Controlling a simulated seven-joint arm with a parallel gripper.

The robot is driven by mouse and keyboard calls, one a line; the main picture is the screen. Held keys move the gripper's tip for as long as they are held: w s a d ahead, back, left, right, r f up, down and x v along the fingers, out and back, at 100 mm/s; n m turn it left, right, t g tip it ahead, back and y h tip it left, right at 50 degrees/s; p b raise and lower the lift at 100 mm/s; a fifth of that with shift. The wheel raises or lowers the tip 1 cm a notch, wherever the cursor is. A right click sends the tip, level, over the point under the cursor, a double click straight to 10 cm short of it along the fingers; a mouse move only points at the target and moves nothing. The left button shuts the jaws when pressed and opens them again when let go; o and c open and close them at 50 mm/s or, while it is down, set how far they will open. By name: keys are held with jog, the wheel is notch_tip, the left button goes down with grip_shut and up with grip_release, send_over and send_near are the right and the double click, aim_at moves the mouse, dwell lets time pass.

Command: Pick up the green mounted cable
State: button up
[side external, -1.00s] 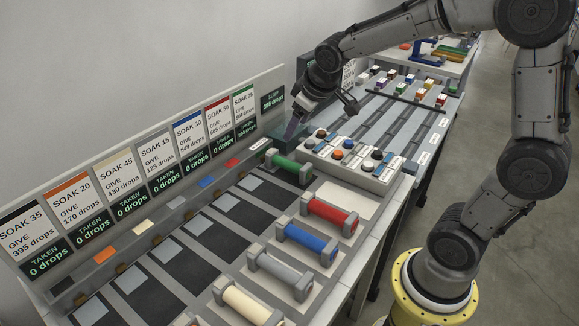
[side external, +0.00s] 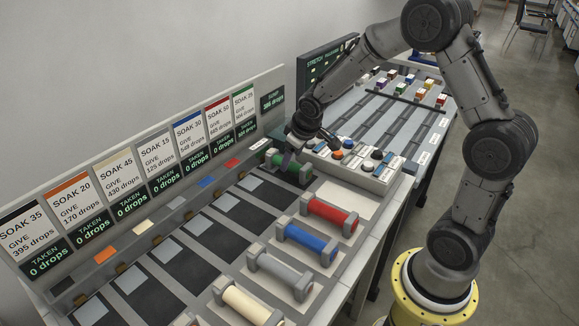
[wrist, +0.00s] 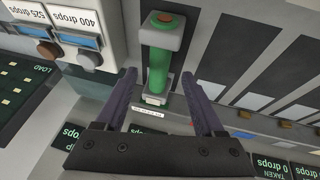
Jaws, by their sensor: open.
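The green mounted cable (side external: 291,170) lies between grey end blocks at the far end of the row of bays, below the SOAK 25 sign. In the wrist view the green cable (wrist: 159,66) runs up and down the picture, with a grey block at its top end. In the wrist view the two purple fingers of my gripper (wrist: 160,80) stand to the left and right of the cable, with gaps on both sides. They do not appear to touch it.
A box with buttons and knobs (side external: 350,160) stands close beside the green cable. Red (side external: 328,215), blue (side external: 306,243), grey (side external: 280,277) and cream (side external: 247,305) mounted cables lie along the front. A sign panel (side external: 160,170) rises behind the bays.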

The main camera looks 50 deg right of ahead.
aim_at(291, 163)
jog(key=x, duration=0.3)
jog(key=shift+f, duration=0.25)
grip_shut()
